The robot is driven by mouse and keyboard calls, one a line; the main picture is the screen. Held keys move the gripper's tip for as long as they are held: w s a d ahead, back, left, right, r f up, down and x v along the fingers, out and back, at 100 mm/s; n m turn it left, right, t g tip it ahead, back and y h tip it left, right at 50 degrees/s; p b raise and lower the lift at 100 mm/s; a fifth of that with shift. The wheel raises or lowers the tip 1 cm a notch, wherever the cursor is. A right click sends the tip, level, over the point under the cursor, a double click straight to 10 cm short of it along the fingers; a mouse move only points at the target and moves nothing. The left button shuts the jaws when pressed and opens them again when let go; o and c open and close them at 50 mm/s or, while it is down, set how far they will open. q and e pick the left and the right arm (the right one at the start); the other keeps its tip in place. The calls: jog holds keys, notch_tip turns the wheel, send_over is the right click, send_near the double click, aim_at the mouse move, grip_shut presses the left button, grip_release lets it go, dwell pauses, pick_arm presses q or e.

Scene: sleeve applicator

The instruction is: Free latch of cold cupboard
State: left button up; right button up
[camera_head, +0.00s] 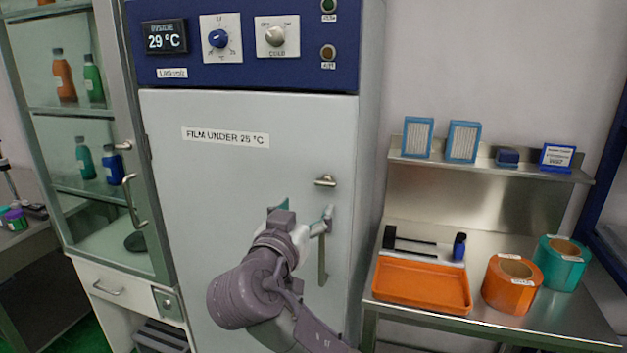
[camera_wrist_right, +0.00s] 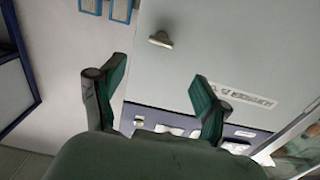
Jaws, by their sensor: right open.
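The cold cupboard (camera_head: 175,210) has a pale grey door with a label reading "FILM UNDER 25 °C". A small metal latch (camera_head: 325,181) sits near the door's right edge; it also shows in the right wrist view (camera_wrist_right: 160,40), ahead of and between the fingers. A vertical door handle (camera_head: 323,255) is below the latch, partly behind my arm. My right gripper (camera_head: 305,212) is in front of the door, just below and left of the latch. In the right wrist view the right gripper (camera_wrist_right: 157,85) has its green-padded fingers wide apart with nothing between them. My left gripper is out of view.
The blue control panel (camera_head: 195,72) above the door reads 29 °C and has two knobs. A glass-door cabinet (camera_head: 115,240) with bottles stands left. A steel bench (camera_head: 500,330) on the right holds an orange tray (camera_head: 425,283), orange roll (camera_head: 511,285) and teal roll (camera_head: 561,262).

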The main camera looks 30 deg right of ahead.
aim_at(324, 183)
jog(key=p+x, duration=0.3)
jog(key=x, duration=0.8)
jog(key=shift+d, duration=0.1)
jog(key=shift+w+d, duration=0.35)
jog(key=shift+w, duration=0.05)
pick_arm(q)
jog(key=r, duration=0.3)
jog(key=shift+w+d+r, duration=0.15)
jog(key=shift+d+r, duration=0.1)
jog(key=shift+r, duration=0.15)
pick_arm(e)
jog(key=c, duration=1.2)
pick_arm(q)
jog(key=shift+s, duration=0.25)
pick_arm(e)
jog(key=shift+o, duration=0.2)
